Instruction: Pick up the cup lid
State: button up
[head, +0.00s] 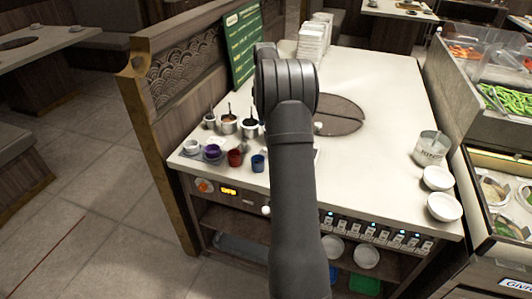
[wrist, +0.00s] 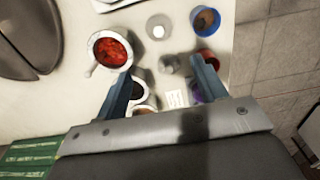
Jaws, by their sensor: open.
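My gripper (wrist: 161,67) is open, its two blue-grey fingers apart above the table in the wrist view. A small round pale grey piece (wrist: 169,63) shows between the fingertips; it may be the cup lid, but I cannot tell for sure. A blue cup (wrist: 207,22), a red cup (wrist: 196,56) and a purple cup (wrist: 197,92) stand in a row to its right, the last two partly behind the right finger. In the head view the blue cup (head: 258,163), red cup (head: 235,158) and purple cup (head: 212,152) stand near the front edge. My arm hides the gripper there.
A pot of red sauce (wrist: 112,47) stands left of the fingers, and a white round item (wrist: 158,27) lies above them. Metal pots (head: 228,123) stand behind the cups. A round table plate (head: 345,112) and white bowls (head: 444,207) are further right. The table's right middle is clear.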

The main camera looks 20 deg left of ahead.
notch_tip(320, 180, down, 11)
jog(key=shift+f, duration=0.15)
jog(key=shift+w+a+f, duration=0.15)
jog(key=shift+f, duration=2.45)
jog(key=c, duration=0.7)
